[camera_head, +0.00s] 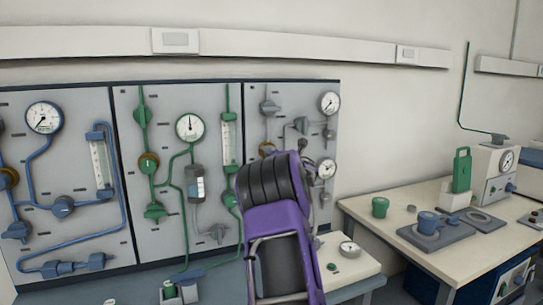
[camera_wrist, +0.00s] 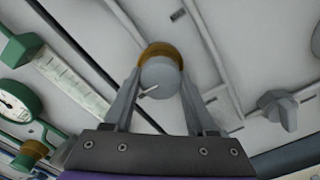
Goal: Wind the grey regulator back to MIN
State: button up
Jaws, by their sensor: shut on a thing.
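The grey regulator (camera_wrist: 160,76) is a round grey knob with a brass collar behind it, at the upper middle of the wrist view. A short pale pointer shows on its face, aimed to the lower left; no MIN mark is legible. My gripper (camera_wrist: 161,84) has one finger on each side of the knob and is shut on it. My arm hides the fingers there.
A grey valve handle (camera_wrist: 281,108) sits right of the regulator in the wrist view. A green flow tube (camera_wrist: 65,75) and a green gauge (camera_wrist: 14,103) lie to the left. A bench (camera_head: 375,222) with several instruments stands at the right of the head view.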

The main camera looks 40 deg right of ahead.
jog(key=shift+n, duration=0.5)
jog(key=o, duration=1.4)
jog(key=shift+c, duration=0.2)
jog(key=shift+s, duration=0.1)
jog(key=v, duration=1.7)
jog(key=shift+s, duration=0.15)
